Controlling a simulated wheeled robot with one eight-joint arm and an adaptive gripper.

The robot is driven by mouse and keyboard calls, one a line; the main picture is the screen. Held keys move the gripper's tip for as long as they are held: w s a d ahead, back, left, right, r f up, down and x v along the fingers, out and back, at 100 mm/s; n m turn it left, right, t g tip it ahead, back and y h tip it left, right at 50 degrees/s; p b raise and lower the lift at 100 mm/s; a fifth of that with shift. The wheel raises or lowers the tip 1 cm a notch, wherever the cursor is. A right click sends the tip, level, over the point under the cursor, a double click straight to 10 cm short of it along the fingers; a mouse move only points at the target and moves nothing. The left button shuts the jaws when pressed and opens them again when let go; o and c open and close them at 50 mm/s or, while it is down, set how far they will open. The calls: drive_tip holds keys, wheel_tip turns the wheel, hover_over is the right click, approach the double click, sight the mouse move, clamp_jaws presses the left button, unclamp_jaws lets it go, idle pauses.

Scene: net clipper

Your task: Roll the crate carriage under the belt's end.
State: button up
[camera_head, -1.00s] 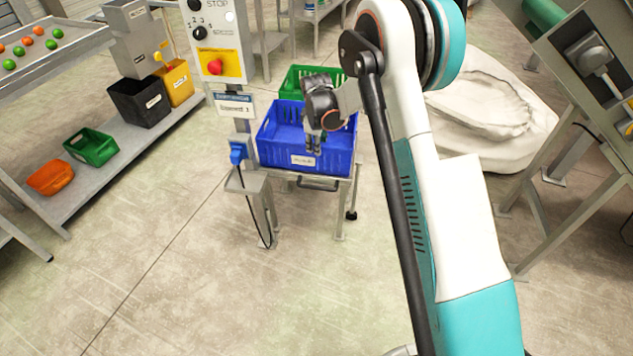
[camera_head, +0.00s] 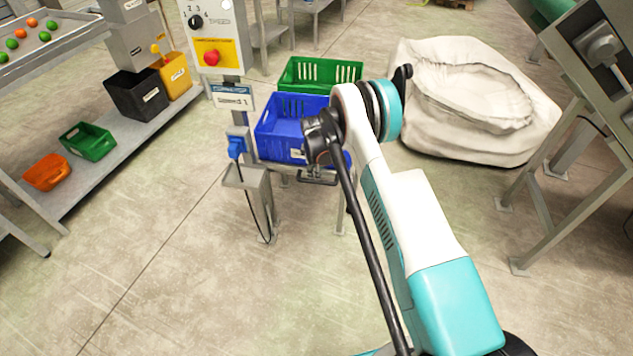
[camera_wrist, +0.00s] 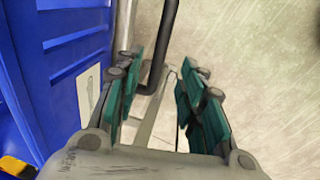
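The crate carriage (camera_head: 342,208) is a grey metal frame on legs, mostly hidden behind my arm. A blue crate (camera_head: 278,140) sits on it, with a green crate (camera_head: 318,70) just behind. My gripper (camera_head: 318,178) is low at the carriage's near side, beside the blue crate. In the wrist view my gripper (camera_wrist: 162,75) is open, its teal-padded fingers apart. The black carriage handle (camera_wrist: 160,45) shows between and beyond the fingers; I cannot tell whether they touch it. The blue crate wall (camera_wrist: 60,60) is at left. I cannot clearly make out the belt's end.
A control post (camera_head: 235,120) with a red button stands left of the carriage. A shelf (camera_head: 105,165) with small bins is at far left. A white sack (camera_head: 470,100) lies right. A slanted metal frame (camera_head: 560,180) stands far right. The floor in front is clear.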

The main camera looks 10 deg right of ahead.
drive_tip(key=f, duration=0.2)
drive_tip(key=w+f+b, duration=0.1)
drive_tip(key=f, duration=0.2)
drive_tip(key=f+b, duration=0.1)
drive_tip(key=f, duration=0.1)
drive_tip(key=shift+w+d+f, duration=0.15)
drive_tip(key=shift+d+f, duration=0.05)
drive_tip(key=shift+d, duration=0.1)
clamp_jaws()
